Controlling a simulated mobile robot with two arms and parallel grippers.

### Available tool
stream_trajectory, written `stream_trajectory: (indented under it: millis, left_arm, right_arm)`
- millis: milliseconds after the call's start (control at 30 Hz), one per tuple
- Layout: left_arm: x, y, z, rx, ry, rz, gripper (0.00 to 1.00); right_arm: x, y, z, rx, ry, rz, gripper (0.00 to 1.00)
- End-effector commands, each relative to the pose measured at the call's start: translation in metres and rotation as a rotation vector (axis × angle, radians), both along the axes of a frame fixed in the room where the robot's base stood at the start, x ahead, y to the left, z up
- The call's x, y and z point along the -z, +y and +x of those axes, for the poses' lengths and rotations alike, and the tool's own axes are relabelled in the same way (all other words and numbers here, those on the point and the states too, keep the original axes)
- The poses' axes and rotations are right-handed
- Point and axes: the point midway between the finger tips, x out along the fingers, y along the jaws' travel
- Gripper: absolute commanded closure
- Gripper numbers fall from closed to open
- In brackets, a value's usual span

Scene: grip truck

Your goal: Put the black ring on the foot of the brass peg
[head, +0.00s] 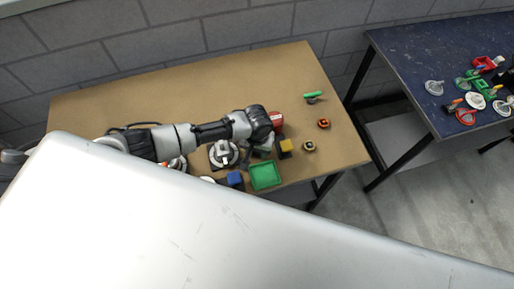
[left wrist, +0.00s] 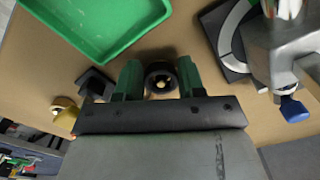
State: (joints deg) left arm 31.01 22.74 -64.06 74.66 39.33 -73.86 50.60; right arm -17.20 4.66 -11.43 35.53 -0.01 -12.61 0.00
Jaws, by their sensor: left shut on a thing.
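My left gripper (left wrist: 160,79) has its green fingers shut on the black ring (left wrist: 149,76), one finger on each side. A small brass-coloured spot, likely the tip of the brass peg (left wrist: 159,85), shows within the ring's opening. I cannot tell whether the ring is around the peg or only above it, and the peg's foot is hidden. In the head view my left arm reaches over the tan table, and its dark wrist hides the ring and peg. My right gripper is in neither view.
A green tray (head: 265,177) lies close to my left gripper. The table's far left is clear. A second, blue table (head: 408,65) holds several parts.

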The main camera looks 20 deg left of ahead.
Motion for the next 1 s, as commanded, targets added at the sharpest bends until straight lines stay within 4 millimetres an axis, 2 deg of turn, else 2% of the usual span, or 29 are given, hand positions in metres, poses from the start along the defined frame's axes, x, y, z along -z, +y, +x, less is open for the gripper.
stream_trajectory:
  millis: [233, 267, 433, 633, 733, 767, 1000]
  left_arm:
    - [0.0030, -0.0002, -0.0002, 0.000, 0.000, -0.001, 0.85]
    - [0.0030, -0.0002, -0.0001, 0.000, 0.000, -0.001, 0.58]
    - [0.0029, -0.0001, 0.0000, 0.000, 0.000, -0.001, 0.32]
    - [0.0029, 0.0000, 0.0000, 0.000, 0.000, 0.000, 0.31]
    - [0.0030, 0.0000, 0.0000, 0.000, 0.000, 0.000, 0.16]
    - [0.0029, -0.0001, 0.0000, 0.000, 0.000, 0.000, 0.14]
    - [0.0023, -0.0010, -0.0003, 0.001, 0.000, -0.002, 0.14]
  right_arm:
    - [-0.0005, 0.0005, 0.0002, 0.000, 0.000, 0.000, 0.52]
    - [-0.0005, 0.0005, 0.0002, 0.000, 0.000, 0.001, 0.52]
    - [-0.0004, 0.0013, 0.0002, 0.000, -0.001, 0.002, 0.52]
    - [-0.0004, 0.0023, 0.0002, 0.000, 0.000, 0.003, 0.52]
    - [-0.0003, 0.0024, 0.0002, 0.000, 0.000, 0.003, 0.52]
    - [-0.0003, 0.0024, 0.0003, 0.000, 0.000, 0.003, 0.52]
    - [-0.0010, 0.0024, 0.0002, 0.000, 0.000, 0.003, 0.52]
